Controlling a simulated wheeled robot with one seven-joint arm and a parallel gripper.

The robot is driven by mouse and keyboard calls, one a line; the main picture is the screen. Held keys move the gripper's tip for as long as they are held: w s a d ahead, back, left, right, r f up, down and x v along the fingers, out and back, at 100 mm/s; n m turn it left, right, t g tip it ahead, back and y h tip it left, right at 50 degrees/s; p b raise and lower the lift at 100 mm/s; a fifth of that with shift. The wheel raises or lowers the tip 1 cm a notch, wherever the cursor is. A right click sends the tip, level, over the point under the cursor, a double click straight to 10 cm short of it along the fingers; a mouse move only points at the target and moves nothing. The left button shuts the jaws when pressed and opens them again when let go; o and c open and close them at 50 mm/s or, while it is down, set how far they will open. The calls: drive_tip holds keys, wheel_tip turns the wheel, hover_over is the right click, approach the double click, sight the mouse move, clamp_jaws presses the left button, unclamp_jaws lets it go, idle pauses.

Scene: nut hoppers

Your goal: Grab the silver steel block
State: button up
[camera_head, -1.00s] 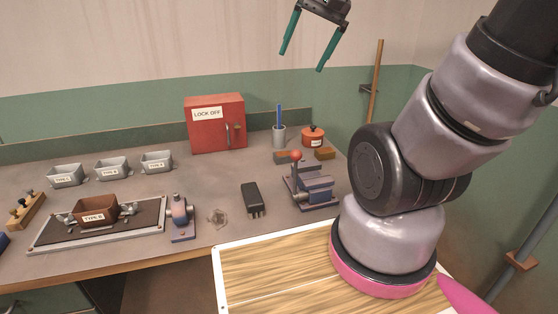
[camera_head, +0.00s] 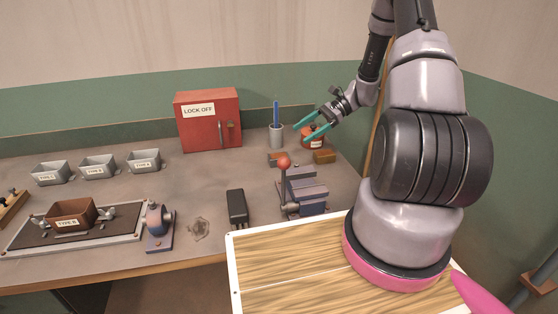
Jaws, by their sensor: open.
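I cannot clearly pick out a separate silver steel block. The nearest match in look is the grey-blue metal of the vise-like fixture (camera_head: 306,194) with a red-knobbed lever, right of the table's middle. Whether a loose block sits in it is too small to tell.
A pen cup (camera_head: 277,138) and a red lock-off box (camera_head: 208,125) stand at the back. A black device (camera_head: 237,207) and brown TYPE B hopper (camera_head: 70,213) are left.

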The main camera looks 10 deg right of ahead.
drive_tip(key=m+y, duration=0.1)
drive_tip(key=m, duration=0.1)
approach(277, 155)
drive_tip(key=shift+t, duration=0.3)
drive_tip(key=a, duration=0.1)
drive_tip(key=s+a+f, duration=0.1)
drive_tip(key=a+f, duration=0.1)
drive_tip(key=shift+s+a, duration=0.2)
drive_tip(key=shift+a, duration=0.15)
drive_tip(key=shift+w+x, duration=0.15)
drive_tip(key=shift+x, duration=1.3)
drive_tip(key=shift+w+x, duration=0.2)
drive_tip(key=shift+x, duration=1.25)
drive_tip(key=shift+r, duration=0.15)
clamp_jaws()
